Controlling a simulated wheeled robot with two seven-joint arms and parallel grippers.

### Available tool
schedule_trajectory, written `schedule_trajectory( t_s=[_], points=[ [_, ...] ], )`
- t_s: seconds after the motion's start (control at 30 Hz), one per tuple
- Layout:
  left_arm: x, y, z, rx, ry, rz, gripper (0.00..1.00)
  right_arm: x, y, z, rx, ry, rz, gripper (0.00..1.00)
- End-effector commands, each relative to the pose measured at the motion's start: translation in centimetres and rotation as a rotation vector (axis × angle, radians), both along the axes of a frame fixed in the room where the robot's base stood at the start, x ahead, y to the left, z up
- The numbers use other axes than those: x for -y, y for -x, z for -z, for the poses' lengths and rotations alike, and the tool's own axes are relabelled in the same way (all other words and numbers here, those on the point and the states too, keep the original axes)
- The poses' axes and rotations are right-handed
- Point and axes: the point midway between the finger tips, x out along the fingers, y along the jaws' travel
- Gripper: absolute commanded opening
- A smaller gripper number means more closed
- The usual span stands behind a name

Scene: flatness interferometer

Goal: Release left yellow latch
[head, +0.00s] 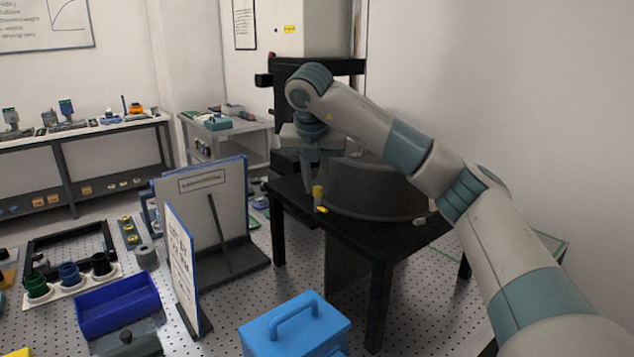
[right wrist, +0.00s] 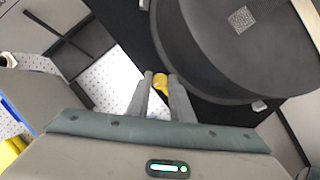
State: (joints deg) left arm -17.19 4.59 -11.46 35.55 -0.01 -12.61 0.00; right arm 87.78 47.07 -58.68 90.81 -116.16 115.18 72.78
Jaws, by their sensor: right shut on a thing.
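The left yellow latch (head: 318,193) stands at the left side of the dark round housing (head: 375,188) on the black table. It also shows in the right wrist view (right wrist: 160,82), between the fingertips. My right gripper (head: 313,184) reaches down to it from above, and in the right wrist view its fingers (right wrist: 161,88) are shut on the latch. The fingers partly hide the latch's lower part in the wrist view. My left gripper is in neither view.
The black table (head: 378,255) carries the housing. Two upright panels (head: 215,215) stand to its left. A blue toolbox (head: 295,325) is in front, and a blue bin (head: 118,305) is at the left. A small pale piece (right wrist: 259,105) sits at the housing's edge.

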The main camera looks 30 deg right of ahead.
Motion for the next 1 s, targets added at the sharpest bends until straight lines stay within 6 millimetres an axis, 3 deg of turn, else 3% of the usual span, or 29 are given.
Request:
schedule_trajectory(
  t_s=[0.03, 0.1, 0.57, 1.0],
  points=[
    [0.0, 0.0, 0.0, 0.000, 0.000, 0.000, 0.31, 0.0, 0.0, -0.1, 0.004, 0.000, 0.001, 0.25],
    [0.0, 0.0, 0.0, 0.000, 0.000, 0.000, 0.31, 0.0, 0.0, -0.1, 0.003, -0.001, 0.001, 0.38],
    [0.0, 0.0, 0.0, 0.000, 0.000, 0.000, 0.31, -0.1, 0.1, -0.4, 0.002, 0.001, -0.001, 0.38],
    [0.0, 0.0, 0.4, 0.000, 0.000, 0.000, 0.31, -1.0, 1.1, -4.0, 0.006, 0.001, -0.001, 0.38]
  ],
)
